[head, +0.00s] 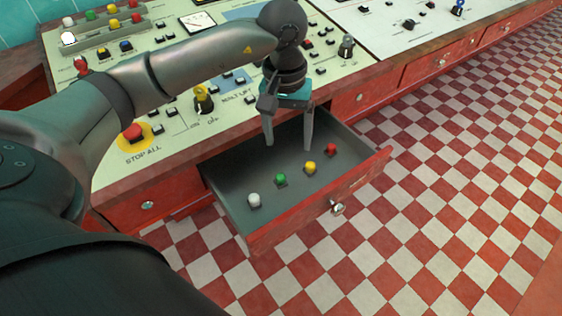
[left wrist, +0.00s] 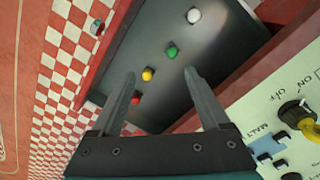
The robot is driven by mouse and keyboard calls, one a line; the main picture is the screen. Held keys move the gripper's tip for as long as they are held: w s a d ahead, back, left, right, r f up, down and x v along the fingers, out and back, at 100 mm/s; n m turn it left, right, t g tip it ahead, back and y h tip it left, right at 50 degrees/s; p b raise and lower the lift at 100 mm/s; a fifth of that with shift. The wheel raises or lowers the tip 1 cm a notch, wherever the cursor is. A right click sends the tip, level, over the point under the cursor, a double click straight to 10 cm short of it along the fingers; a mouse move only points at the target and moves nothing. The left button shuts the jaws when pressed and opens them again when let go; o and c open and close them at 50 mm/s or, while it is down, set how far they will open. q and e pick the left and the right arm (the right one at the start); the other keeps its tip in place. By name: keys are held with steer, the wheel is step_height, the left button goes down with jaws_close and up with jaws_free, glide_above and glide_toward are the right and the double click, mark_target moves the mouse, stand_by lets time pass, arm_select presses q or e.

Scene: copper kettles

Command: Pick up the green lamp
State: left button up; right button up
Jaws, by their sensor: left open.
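The green lamp (head: 280,178) lies in the open drawer (head: 224,187), between a white lamp (head: 254,200) and a yellow lamp (head: 310,167). A red lamp (head: 331,149) lies past the yellow one. In the left wrist view the green lamp (left wrist: 172,51) shows beyond the fingertips, between the yellow and white lamps. My left gripper (head: 288,146) is open and empty, pointing down over the back part of the drawer. Its fingers (left wrist: 160,78) are apart and do not touch the green lamp. My right gripper is in neither view.
The control desk (head: 180,150) stands behind the drawer, with knobs, buttons and a red stop button (head: 133,133). A rack with coloured lamps (head: 95,32) is at the far left. The drawer front (head: 300,212) has a round knob (head: 337,208). The checkered floor (head: 440,200) is clear.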

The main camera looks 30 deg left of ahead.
arm_select(q)
steer(key=a, duration=0.2)
steer(key=b, duration=0.3)
glide_above(281, 175)
steer(key=shift+y, duration=0.3)
steer(key=f, duration=0.8)
steer(key=shift+s+d+f, duration=0.2)
steer(key=shift+s+f, duration=0.05)
steer(key=shift+f, duration=0.1)
steer(key=shift+w+a+f+b, duration=0.1)
steer(key=shift+f+b, duration=0.25)
steer(key=shift+f, duration=0.9)
steer(key=shift+w+a+f+b, duration=0.1)
steer(key=shift+f+b, duration=0.2)
steer(key=shift+f, duration=1.55)
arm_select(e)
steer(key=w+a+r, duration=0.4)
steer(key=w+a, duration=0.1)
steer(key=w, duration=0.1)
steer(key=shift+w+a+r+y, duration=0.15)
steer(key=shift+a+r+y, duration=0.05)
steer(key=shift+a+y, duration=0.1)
arm_select(q)
jaws_close()
steer(key=shift+r, duration=0.2)
